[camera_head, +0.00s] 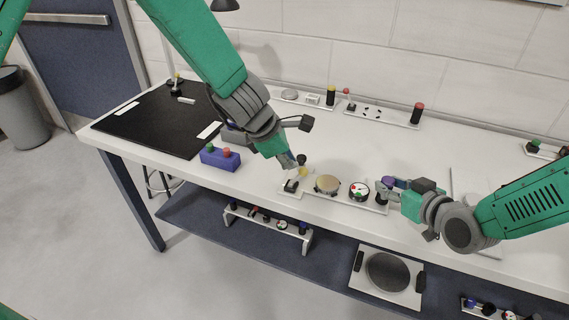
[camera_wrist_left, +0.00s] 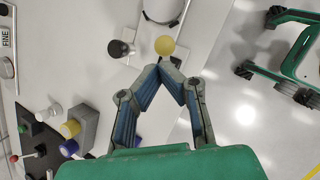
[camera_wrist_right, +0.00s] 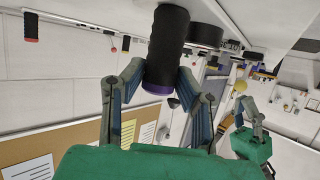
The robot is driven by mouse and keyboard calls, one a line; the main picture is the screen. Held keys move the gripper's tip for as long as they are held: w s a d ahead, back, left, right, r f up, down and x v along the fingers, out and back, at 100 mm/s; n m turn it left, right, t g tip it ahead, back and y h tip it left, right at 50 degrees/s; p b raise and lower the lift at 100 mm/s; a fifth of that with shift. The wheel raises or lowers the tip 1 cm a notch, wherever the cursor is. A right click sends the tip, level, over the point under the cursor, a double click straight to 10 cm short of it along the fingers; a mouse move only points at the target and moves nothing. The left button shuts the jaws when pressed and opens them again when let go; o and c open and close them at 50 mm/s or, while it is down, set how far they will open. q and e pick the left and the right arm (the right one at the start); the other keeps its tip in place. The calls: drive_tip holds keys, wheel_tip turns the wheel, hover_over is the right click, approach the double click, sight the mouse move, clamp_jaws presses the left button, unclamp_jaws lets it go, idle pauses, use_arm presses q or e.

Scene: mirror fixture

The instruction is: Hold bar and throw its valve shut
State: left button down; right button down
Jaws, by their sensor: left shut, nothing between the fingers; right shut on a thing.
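The white bar (camera_head: 311,195) lies along the front of the table, carrying a tan round disc (camera_head: 327,184) and a gauge (camera_head: 359,190). My right gripper (camera_head: 386,190) is shut on the black ridged handle (camera_wrist_right: 168,45) with a purple end, at the bar's right end.
A blue box (camera_head: 220,158) with green and red buttons stands left of my left gripper, near a black mat (camera_head: 150,120). Another white fixture (camera_head: 385,115) with a black, red-topped post stands at the back wall. The table front edge is close below the bar.

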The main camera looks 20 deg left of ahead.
use_arm(q)
drive_tip(key=shift+d+r, duration=0.15)
drive_tip(key=shift+r, duration=0.1)
drive_tip(key=s+d+v, duration=0.1)
drive_tip(key=v, duration=1.1)
drive_tip(key=shift+s+d+r, duration=0.2)
drive_tip(key=shift+d+r, duration=0.1)
drive_tip(key=shift+r, duration=0.1)
drive_tip(key=shift+a, duration=0.15)
